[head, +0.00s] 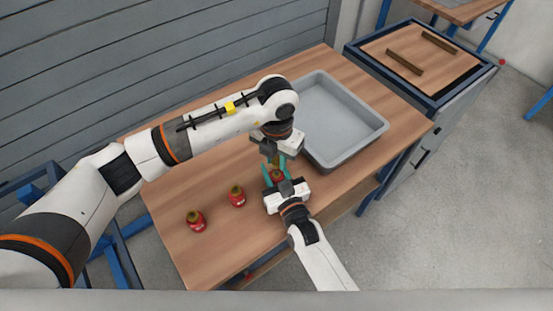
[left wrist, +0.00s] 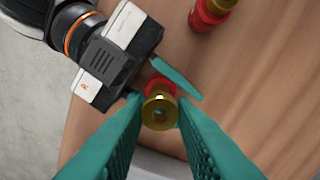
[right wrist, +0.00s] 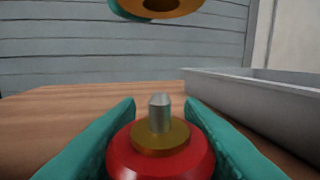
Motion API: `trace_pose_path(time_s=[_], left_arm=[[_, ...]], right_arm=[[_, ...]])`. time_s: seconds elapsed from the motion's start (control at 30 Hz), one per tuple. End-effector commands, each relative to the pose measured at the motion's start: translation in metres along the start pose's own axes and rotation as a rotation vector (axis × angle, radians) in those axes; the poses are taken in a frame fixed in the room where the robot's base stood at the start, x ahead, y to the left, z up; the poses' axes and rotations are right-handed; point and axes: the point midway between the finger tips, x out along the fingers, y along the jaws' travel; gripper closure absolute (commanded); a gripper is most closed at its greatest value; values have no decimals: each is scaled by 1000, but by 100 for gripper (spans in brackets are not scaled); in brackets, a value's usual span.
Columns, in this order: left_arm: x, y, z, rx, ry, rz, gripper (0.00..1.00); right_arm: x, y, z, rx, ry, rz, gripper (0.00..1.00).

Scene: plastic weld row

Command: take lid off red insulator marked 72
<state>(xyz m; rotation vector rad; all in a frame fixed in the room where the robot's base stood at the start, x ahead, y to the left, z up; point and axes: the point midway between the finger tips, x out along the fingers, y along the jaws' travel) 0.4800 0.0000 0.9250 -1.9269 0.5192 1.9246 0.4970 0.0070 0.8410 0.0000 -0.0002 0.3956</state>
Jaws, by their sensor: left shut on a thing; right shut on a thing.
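The red insulator (head: 277,176) is upright between the teal fingers of my right gripper (head: 276,180). In the right wrist view the red insulator (right wrist: 160,160) has a brass collar and a bare silver stud. My left gripper (left wrist: 158,118) is shut on the brass lid (left wrist: 158,112), a ring with a hole. In the right wrist view the lid (right wrist: 160,8) hangs above the stud, with a clear gap between them. The red body shows partly behind the lid in the left wrist view. No number can be read on the insulator.
Two other red insulators with brass tops, one nearer (head: 196,221) and one in the middle (head: 237,196), stand on the wooden table (head: 190,260). A grey tray (head: 375,133) stands close behind my grippers, to the right. Table space at the front left is clear.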

Motion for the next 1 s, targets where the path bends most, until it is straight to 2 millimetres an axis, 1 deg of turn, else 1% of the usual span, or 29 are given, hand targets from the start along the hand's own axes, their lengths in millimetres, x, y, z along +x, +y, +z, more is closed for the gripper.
trace_pose_path(time_s=[0.03, 0.17, 0.37, 0.4, 0.53, 0.57, 0.87, 0.97, 1.0], left_arm=[[-8, -1, -1, 1, 3, -2, 100], [-23, -1, -1, 0, 3, -1, 100], [-25, 0, 0, -1, -1, 0, 100], [-25, 0, 0, -1, -1, 0, 100], [-25, 0, 0, 0, 0, -1, 100], [-25, 0, 0, 0, 0, -1, 100], [-24, 0, 0, 0, 0, 0, 100], [-24, 0, 0, 0, 0, 0, 100], [-23, 0, 0, 0, 0, -1, 100]], right_arm=[[0, 0, -1, 0, 2, 0, 100], [0, 0, -1, 0, 2, 0, 100], [0, 0, -1, 0, 2, 0, 100], [0, 0, -1, 0, 2, 0, 64], [0, 0, -1, 0, 2, 0, 43], [0, 0, -1, 0, 1, 0, 40], [-2, 0, -1, 0, 1, 0, 40], [-11, 0, -2, 0, 2, 0, 40], [-17, 0, -2, 0, 3, 0, 40]])
